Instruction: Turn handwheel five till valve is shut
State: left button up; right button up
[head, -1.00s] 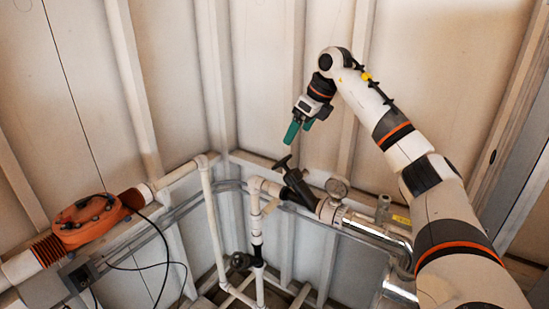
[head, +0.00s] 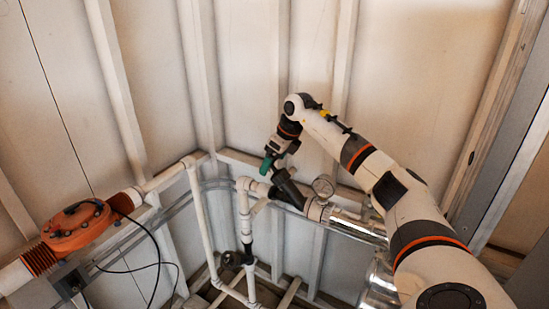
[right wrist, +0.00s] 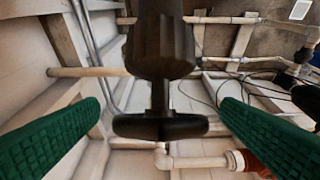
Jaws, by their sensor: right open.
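A black valve (head: 287,187) sits at the pipe corner, with a stem and a black bar-shaped handwheel (right wrist: 160,126) at its end. No number shows on it. In the right wrist view the handwheel lies between the two green fingers, with a clear gap on each side. My right gripper (head: 268,164) is open and reaches down to the handle end of the valve, and hides most of the handwheel in the head view. The green fingers also show in the right wrist view (right wrist: 160,105). My left gripper is not in view.
A round gauge (head: 324,186) stands on the metal pipe (head: 355,226) right of the valve, close under my right arm. White pipes (head: 202,220) run down the corner. An orange housing (head: 78,226) with black cables is at the left. The wall panels above are clear.

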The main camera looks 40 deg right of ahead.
jog(key=c, duration=0.9)
